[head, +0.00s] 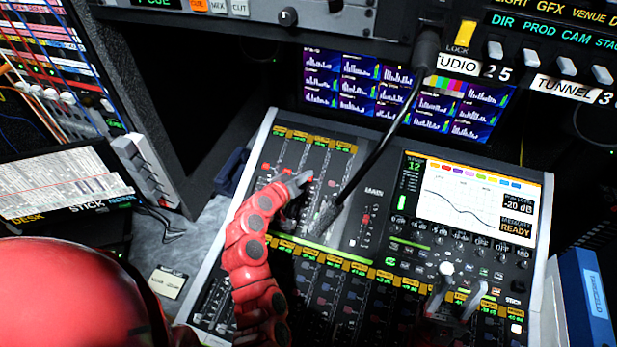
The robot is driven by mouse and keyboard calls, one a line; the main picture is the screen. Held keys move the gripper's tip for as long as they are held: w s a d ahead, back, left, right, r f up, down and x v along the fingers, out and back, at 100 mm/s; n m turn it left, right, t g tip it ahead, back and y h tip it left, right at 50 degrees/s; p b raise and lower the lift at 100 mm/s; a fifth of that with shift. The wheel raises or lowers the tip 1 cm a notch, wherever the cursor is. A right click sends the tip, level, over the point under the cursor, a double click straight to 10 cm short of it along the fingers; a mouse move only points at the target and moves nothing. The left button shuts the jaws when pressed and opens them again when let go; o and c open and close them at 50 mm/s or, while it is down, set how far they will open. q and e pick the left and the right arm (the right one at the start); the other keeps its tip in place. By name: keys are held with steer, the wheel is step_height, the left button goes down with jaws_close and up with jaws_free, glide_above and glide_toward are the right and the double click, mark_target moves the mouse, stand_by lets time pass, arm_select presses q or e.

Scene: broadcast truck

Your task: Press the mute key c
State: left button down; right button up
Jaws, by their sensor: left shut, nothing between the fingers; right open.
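The mixing console (373,172) fills the middle, with rows of small keys and faders. Key labels are too small to read, so I cannot tell which is mute key c. My red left arm reaches up over the console's left part. My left gripper (302,181) is shut and empty, its grey tip over the upper fader bank. I cannot tell whether it touches a key. My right gripper (459,285) shows as two pale fingers standing apart over the console's lower right, open and empty. The arm hides some keys at the left.
A gooseneck microphone (395,103) leans across the console. Above are meter screens (355,83) and a switch panel (565,64). A desk display (52,183) and patch rack (48,55) are at left, a blue binder (584,298) at right.

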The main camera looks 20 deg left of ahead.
stand_by(0.4)
arm_select(q)
steer(key=shift+w+f+b, duration=0.2)
steer(key=shift+f+b, duration=0.2)
steer(key=shift+b, duration=0.25)
steer(key=shift+w+f+b, duration=0.15)
steer(key=shift+f+b, duration=0.3)
steer(key=shift+b, duration=0.1)
stand_by(0.4)
steer(key=shift+r, duration=0.1)
steer(key=shift+s+r+p, duration=0.3)
steer(key=shift+s+r, duration=0.05)
steer(key=shift+r, duration=0.4)
steer(key=shift+r, duration=0.1)
steer(key=r+p, duration=0.1)
steer(key=s+r+p, duration=0.1)
steer(key=r, duration=0.1)
steer(key=s+r, duration=0.1)
steer(key=r, duration=0.1)
steer(key=shift+s+r+p, duration=0.2)
steer(key=shift+p, duration=0.2)
